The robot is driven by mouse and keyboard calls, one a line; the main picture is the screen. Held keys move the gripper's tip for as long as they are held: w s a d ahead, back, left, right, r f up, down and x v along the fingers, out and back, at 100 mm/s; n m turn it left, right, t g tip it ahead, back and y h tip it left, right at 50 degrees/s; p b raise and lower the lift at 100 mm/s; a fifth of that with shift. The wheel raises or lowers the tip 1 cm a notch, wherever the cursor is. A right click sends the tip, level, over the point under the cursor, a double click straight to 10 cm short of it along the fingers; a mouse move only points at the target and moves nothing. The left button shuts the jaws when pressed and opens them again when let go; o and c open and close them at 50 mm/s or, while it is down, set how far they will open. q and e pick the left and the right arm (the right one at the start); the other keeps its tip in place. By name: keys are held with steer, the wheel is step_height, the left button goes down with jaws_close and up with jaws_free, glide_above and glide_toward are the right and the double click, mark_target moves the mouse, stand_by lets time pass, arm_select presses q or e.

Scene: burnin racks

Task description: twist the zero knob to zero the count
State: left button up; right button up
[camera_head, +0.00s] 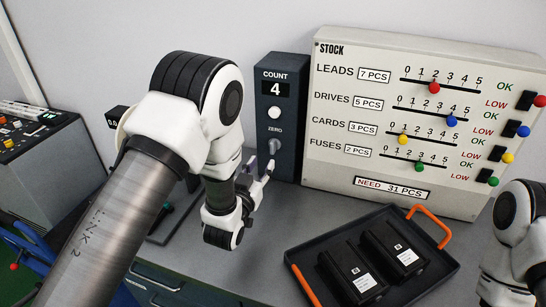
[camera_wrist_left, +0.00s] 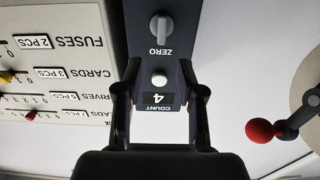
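The dark count box (camera_head: 291,130) stands against the wall and its display reads 4. The grey zero knob (camera_head: 274,143) is on its front face, below a white round button (camera_head: 274,112). In the left wrist view, which is upside down, the zero knob (camera_wrist_left: 161,27) shows clear of the fingers, its pointer ridge roughly upright. My left gripper (camera_head: 262,168) is in front of and below the knob, apart from it. In the wrist view its two fingers (camera_wrist_left: 159,75) are spread with nothing between them. My right arm shows at the right edge; its gripper is out of view.
A cream stock board (camera_head: 330,170) with sliders and coloured switches stands right of the box. A black tray (camera_head: 292,246) with orange handles holds two dark packs (camera_head: 345,277) on the grey bench (camera_head: 300,203). A red ball on a lever (camera_wrist_left: 260,130) shows in the wrist view.

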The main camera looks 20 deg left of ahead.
mark_target(271, 149)
arm_select(q)
steer(key=w+p, duration=0.1)
steer(key=w, duration=0.4)
steer(key=w+p, duration=0.1)
steer(key=w, duration=0.1)
steer(key=shift+w+f+p, duration=0.15)
steer(key=shift+f+p, duration=0.1)
steer(key=shift+p, duration=0.05)
steer(key=shift+w, duration=0.35)
steer(key=shift+w+f, duration=0.2)
steer(key=shift+w, duration=0.15)
jaws_close()
